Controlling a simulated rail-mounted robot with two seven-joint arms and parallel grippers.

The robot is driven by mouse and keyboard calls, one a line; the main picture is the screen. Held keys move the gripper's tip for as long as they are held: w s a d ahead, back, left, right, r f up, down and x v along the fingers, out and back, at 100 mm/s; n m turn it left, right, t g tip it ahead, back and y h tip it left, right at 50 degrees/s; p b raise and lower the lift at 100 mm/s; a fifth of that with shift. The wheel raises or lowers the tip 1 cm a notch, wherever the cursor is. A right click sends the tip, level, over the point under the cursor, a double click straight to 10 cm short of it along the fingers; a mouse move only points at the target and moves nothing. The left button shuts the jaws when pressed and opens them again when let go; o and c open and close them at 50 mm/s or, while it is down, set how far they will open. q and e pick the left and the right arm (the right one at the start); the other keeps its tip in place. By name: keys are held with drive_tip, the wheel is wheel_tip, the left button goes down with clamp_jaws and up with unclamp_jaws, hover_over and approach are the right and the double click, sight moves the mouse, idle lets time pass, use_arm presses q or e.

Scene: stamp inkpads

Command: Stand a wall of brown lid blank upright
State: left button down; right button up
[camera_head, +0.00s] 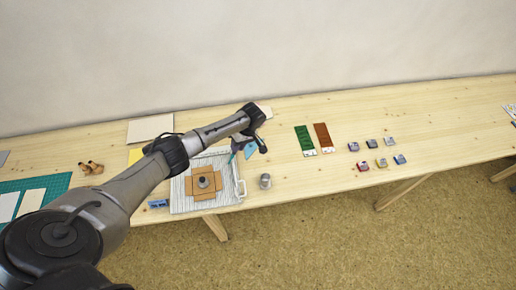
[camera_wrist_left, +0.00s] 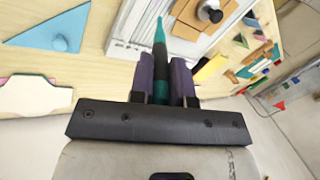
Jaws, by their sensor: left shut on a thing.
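The brown lid blank (camera_head: 193,187) is a cross shape lying on a white striped tray (camera_head: 178,207); its side flaps look flat. A small grey knobbed weight (camera_head: 203,181) sits on its middle. In the left wrist view part of the blank (camera_wrist_left: 188,14) and the dark weight (camera_wrist_left: 209,11) show at the top, partly cut off. My left gripper (camera_wrist_left: 160,75) is shut on a slim teal-and-dark tool (camera_wrist_left: 160,48) with its pointed tip outward. In the head view this gripper (camera_head: 250,145) is above the tray's upper right side, apart from the blank. My right gripper is not in view.
A metal cup (camera_head: 265,181) stands right of the tray, near the front edge. A blue triangle (camera_wrist_left: 57,30) lies near the gripper. Green (camera_head: 305,140) and brown (camera_head: 322,137) strips and several small stamp pads (camera_head: 381,162) lie farther right. Bare table lies between cup and pads.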

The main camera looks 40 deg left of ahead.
use_arm(q)
drive_tip(key=a+m+y, duration=0.1)
drive_tip(key=s+a+m+g+y, duration=0.1)
drive_tip(key=shift+s+a+m, duration=0.25)
drive_tip(key=shift+a+m, duration=0.05)
idle(0.3)
